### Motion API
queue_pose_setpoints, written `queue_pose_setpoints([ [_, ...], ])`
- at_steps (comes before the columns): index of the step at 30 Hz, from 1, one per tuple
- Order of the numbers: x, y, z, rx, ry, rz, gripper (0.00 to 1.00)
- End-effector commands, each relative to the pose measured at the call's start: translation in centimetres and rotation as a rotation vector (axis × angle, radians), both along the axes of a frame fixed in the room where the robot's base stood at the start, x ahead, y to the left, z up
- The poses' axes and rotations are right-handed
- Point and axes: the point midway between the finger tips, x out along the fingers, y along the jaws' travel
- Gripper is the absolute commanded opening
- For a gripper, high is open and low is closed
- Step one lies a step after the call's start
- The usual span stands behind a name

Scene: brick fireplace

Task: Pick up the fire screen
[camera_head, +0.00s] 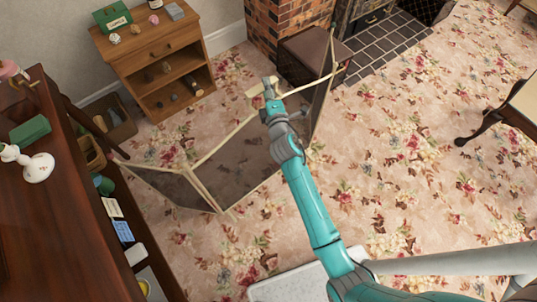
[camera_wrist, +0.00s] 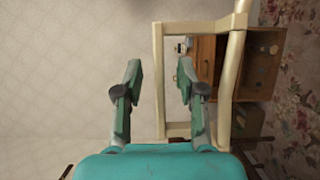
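The fire screen (camera_head: 235,165) stands unfolded on the carpet in the head view, with cream rails and dark see-through panels set at angles. My gripper (camera_head: 269,84) is above the top of its middle part, beside a short cream handle-like piece. In the wrist view my gripper (camera_wrist: 159,80) has its two green fingers spread apart. A cream bar of the fire screen (camera_wrist: 159,50) shows between the fingers, and a thicker rail stands just right of them. I cannot tell whether the fingers touch the bar. My arm hides part of the right panel.
A wooden cabinet (camera_head: 160,62) stands behind the screen. A dark brown box-like seat (camera_head: 306,55) is close behind its right end, by the brick fireplace (camera_head: 285,25). A dark desk (camera_head: 45,200) is at left. Carpet to the right (camera_head: 400,170) is clear.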

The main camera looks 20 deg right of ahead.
Motion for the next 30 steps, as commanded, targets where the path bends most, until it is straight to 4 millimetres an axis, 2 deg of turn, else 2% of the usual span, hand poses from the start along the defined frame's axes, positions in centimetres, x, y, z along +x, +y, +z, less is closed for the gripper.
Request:
queue_pose_setpoints([
  [4, 1.4, -0.1, 0.0, 0.001, 0.000, 0.000, 0.40],
  [12, 1.7, -0.2, 0.0, 0.001, 0.000, 0.000, 0.40],
  [13, 1.7, -0.2, 0.0, 0.001, 0.000, 0.000, 0.37],
  [17, 1.7, -0.2, 0.0, 0.001, 0.000, 0.000, 0.05],
  [18, 1.7, -0.2, 0.0, 0.001, 0.000, 0.000, 0.00],
  [30, 1.8, -0.1, 0.4, 0.000, -0.007, 0.001, 0.00],
])
